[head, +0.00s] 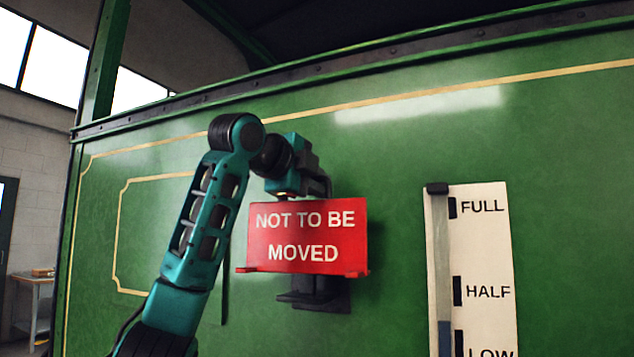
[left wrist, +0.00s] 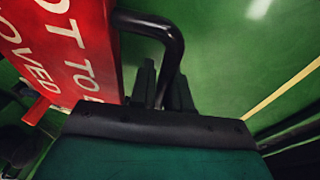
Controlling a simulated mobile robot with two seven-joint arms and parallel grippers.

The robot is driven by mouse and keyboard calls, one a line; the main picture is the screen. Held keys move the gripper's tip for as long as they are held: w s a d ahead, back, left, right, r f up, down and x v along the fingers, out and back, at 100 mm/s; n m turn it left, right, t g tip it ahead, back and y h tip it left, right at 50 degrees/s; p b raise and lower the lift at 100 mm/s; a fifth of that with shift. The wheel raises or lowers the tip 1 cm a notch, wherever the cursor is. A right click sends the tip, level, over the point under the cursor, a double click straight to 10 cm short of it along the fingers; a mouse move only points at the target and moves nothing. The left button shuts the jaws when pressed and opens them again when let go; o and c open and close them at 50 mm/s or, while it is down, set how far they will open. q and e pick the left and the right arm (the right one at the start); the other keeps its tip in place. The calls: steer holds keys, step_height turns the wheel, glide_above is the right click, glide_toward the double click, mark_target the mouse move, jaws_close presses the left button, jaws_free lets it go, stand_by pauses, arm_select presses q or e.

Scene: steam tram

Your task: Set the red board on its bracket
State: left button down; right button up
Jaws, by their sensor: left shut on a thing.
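The red board (head: 307,225) reads "NOT TO BE MOVED" and is upright, facing me, in front of the green tram side. Small red lugs stick out at its lower corners. My left gripper (head: 318,182) is at the board's top edge, partly hidden behind it. In the left wrist view, the gripper (left wrist: 163,92) is shut on the black bent handle (left wrist: 172,32) beside the red board (left wrist: 85,45). The black bracket (head: 322,302) shows on the tram side below the board; its upper part is hidden. I cannot tell whether the board touches it. My right gripper is not in view.
A white gauge plate (head: 487,245) marked FULL, HALF and LOW, with a glass tube (head: 441,270), stands right of the board. The green panel (head: 390,160) around the board is otherwise clear. A workbench (head: 35,283) is far left.

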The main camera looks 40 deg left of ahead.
arm_select(q)
steer(key=shift+f+b, duration=0.8)
steer(key=shift+f, duration=0.4)
steer(key=c, duration=1)
jaws_free()
steer(key=v, duration=1.3)
steer(key=shift+f, duration=0.1)
